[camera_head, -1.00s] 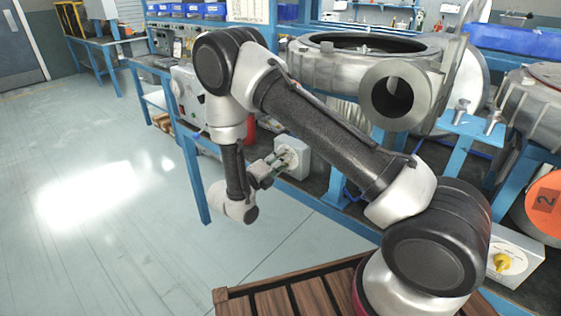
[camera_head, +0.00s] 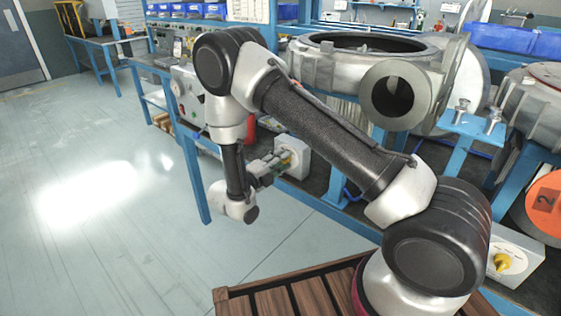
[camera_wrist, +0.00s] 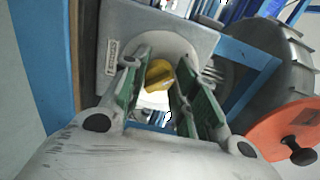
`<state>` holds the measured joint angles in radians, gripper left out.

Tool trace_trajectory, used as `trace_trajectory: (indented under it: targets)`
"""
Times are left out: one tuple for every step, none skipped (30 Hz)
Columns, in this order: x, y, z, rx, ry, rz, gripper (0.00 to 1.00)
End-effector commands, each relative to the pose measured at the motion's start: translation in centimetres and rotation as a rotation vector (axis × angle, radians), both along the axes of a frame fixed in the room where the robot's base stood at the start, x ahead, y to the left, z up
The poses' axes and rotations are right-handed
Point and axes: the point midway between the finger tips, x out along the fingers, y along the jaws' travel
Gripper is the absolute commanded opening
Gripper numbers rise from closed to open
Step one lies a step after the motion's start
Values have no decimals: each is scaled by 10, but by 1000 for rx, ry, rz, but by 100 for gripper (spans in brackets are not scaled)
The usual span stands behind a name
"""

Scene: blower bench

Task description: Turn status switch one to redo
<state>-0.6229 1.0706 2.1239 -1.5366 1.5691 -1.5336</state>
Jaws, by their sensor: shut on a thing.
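The status switch is a grey box (camera_head: 297,153) on the front edge of the bench, left of centre in the head view. In the wrist view its box (camera_wrist: 117,40) has a pale round plate and a yellow knob (camera_wrist: 158,75), which sits tilted. My gripper (camera_head: 278,163) reaches the box from the left. In the wrist view its green-padded fingers (camera_wrist: 160,82) stand on either side of the knob and are shut on it. The label on the box is too small to read, and part of the plate is hidden by the fingers.
A second box with a yellow knob (camera_head: 502,262) stands at the right, below an orange disc marked 2 (camera_head: 545,203). A large metal blower housing (camera_head: 365,60) stands on the blue bench behind my arm. The floor (camera_head: 110,220) at left is clear.

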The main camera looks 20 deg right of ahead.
Motion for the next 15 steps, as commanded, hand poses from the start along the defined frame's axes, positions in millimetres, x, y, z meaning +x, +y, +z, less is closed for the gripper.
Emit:
trace_trajectory:
  targets:
    - [0, 1, -1, 1, 2, 3, 5]
    - [0, 1, -1, 1, 2, 3, 5]
    - [0, 1, -1, 1, 2, 3, 5]
    - [0, 1, -1, 1, 2, 3, 5]
    - [0, 1, -1, 1, 2, 3, 30]
    - [0, 1, -1, 1, 2, 3, 38]
    - [0, 1, -1, 1, 2, 3, 43]
    - [0, 1, -1, 2, 1, 2, 49]
    - [0, 1, -1, 1, 1, 2, 50]
    - [0, 0, -1, 1, 1, 2, 50]
    - [0, 0, -1, 1, 1, 2, 50]
    - [0, 0, -1, 1, 1, 2, 50]
    - [0, 0, 0, 1, 1, 1, 50]
    - [0, 0, 0, 1, 1, 1, 50]
    - [0, 0, 0, 1, 1, 1, 50]
